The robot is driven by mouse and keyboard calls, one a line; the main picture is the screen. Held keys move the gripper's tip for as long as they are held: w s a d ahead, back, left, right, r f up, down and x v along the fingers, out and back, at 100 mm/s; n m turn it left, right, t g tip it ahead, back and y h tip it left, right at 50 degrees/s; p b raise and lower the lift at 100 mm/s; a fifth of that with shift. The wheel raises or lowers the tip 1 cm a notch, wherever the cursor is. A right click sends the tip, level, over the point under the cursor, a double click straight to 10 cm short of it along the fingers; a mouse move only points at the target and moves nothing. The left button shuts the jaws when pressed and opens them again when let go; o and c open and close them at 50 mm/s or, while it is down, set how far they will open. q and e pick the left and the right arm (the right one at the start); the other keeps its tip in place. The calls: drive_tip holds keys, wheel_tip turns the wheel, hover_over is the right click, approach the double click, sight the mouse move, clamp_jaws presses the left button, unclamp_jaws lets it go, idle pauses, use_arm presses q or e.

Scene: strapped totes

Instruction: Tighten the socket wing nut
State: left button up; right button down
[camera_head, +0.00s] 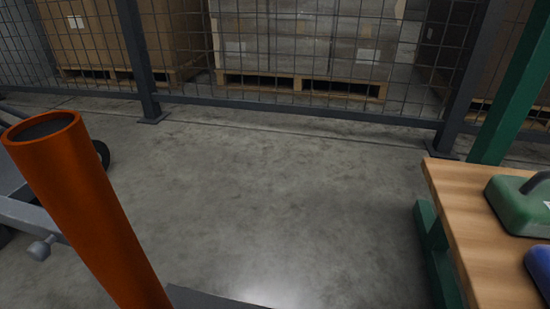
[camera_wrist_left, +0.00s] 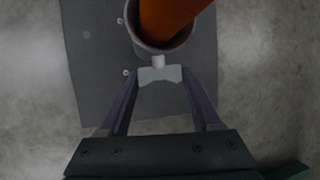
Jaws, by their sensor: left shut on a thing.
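The socket wing nut (camera_wrist_left: 159,74) is a light grey piece on the near side of the round grey socket (camera_wrist_left: 137,45) in the left wrist view. An orange post (camera_wrist_left: 172,18) stands in the socket. The fingers of my left gripper (camera_wrist_left: 161,80) are shut on the wing nut, one on each side of it. In the head view the orange post (camera_head: 88,215) rises at the left, leaning, with its hollow top end showing. The socket, the wing nut and my left gripper are out of the head view. My right gripper is in neither view.
A dark grey plate (camera_wrist_left: 88,70) with bolts lies under the socket. Left of the post are a grey bar with a knob (camera_head: 40,249) and a wheel. A wooden bench (camera_head: 465,230) with a green case (camera_head: 520,205) stands right. Open floor (camera_head: 280,200) reaches the mesh fence.

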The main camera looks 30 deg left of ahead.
use_arm(q)
drive_tip(key=shift+w+g, duration=0.15)
drive_tip(key=shift+g, duration=0.85)
drive_tip(key=shift+a+m, duration=0.1)
drive_tip(key=shift+m, duration=0.2)
drive_tip(key=o, duration=1.4)
drive_tip(key=p+v, duration=0.7)
drive_tip(key=v, duration=0.3)
drive_tip(key=shift+w+a, duration=0.15)
